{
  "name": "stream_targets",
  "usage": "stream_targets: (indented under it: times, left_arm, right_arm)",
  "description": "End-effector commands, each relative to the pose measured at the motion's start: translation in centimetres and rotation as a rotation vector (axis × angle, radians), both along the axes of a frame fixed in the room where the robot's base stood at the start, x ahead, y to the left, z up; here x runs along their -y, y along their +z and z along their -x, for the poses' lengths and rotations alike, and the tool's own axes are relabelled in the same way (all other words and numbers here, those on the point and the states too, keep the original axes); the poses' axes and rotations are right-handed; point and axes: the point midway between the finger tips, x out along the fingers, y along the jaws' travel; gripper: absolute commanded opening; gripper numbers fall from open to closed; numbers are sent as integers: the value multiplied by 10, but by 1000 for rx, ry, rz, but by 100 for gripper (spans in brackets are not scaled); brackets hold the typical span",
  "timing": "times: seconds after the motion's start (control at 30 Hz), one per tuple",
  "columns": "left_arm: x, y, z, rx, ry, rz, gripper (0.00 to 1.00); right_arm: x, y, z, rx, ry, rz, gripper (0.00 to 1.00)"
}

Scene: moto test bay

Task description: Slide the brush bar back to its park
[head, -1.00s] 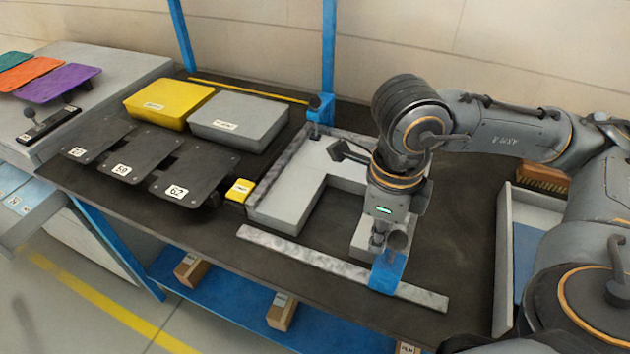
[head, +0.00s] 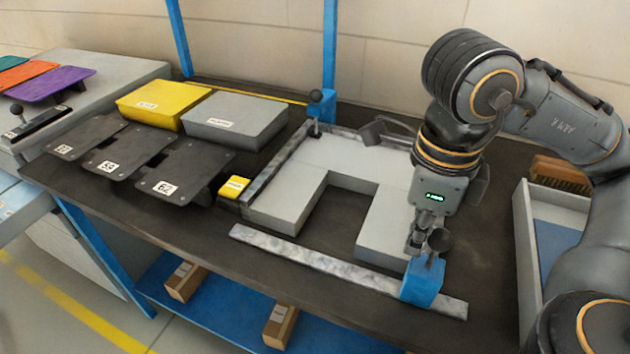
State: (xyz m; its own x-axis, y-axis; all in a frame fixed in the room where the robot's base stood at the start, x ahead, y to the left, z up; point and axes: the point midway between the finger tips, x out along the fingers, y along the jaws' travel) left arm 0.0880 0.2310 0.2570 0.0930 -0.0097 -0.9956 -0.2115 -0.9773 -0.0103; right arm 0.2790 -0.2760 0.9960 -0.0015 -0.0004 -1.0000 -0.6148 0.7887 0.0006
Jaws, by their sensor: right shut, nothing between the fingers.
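A long mottled grey bar (head: 320,263) lies along the front of the bench. A blue block (head: 424,284) with a black knob (head: 440,240) sits on its right part. A second mottled bar (head: 276,168) runs along the left of a U-shaped grey block (head: 345,160), with another blue block and black knob (head: 316,97) at its far end. I cannot tell for sure which part is the brush bar. My right gripper (head: 416,247) points down, shut and empty, just left of the front knob; contact is unclear. My left gripper is not in view.
Dark tilted plates (head: 125,150), a yellow bin (head: 160,98), a grey bin (head: 234,118) and a small yellow block (head: 234,186) stand at left. A wooden brush (head: 556,170) lies by a grey-walled tray (head: 520,230) at right. The bench is bare between U-block and tray.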

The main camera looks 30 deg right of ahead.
Motion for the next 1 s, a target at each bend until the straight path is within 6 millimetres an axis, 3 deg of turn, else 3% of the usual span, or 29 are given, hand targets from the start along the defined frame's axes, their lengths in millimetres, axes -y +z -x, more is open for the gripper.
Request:
stream_targets:
  times: [0.2,1.0]
  left_arm:
    - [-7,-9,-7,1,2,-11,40]
    - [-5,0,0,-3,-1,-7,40]
  right_arm:
    - [11,-2,15,1,-1,1,0]
    - [2,7,2,-1,0,1,0]
